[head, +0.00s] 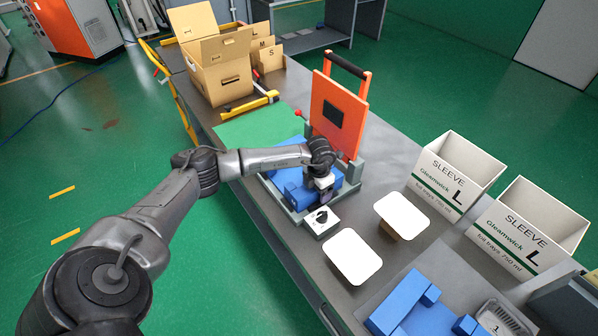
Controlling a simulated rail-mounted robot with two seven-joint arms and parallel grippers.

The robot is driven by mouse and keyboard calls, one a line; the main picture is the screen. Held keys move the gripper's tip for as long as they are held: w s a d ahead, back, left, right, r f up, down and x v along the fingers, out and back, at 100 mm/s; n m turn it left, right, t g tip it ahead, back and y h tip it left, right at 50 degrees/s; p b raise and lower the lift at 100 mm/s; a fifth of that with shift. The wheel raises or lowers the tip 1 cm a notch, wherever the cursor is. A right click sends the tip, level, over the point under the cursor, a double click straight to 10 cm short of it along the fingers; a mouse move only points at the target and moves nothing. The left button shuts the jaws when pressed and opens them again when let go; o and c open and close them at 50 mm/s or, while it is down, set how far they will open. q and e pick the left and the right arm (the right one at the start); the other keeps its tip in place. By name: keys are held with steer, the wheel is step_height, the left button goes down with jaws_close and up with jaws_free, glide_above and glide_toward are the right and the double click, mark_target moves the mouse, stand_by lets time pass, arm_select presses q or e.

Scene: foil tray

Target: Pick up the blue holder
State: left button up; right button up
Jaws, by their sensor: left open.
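One blue holder (283,182) sits in the grey base of a press-like fixture with a raised orange plate (338,110). My left gripper (313,207) is over the front right part of this holder, pointing down, open. It hides some of the blue surface, and I cannot tell whether the fingers touch it. A second blue holder-like piece (407,300) lies at the bottom right, partly cut off by the picture's edge. My right gripper is not in view.
A control box with a black knob (321,220) is just in front of the fixture. Two white lids (352,257) (402,214) lie to its right. Two sleeve boxes (455,180) (525,228) stand at the right. A foil tray (503,322) is at bottom right. A cardboard box (222,82) stands behind.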

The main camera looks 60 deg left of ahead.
arm_select(q)
steer(key=c, duration=1.3)
steer(key=shift+r, duration=0.1)
steer(key=shift+r, duration=0.15)
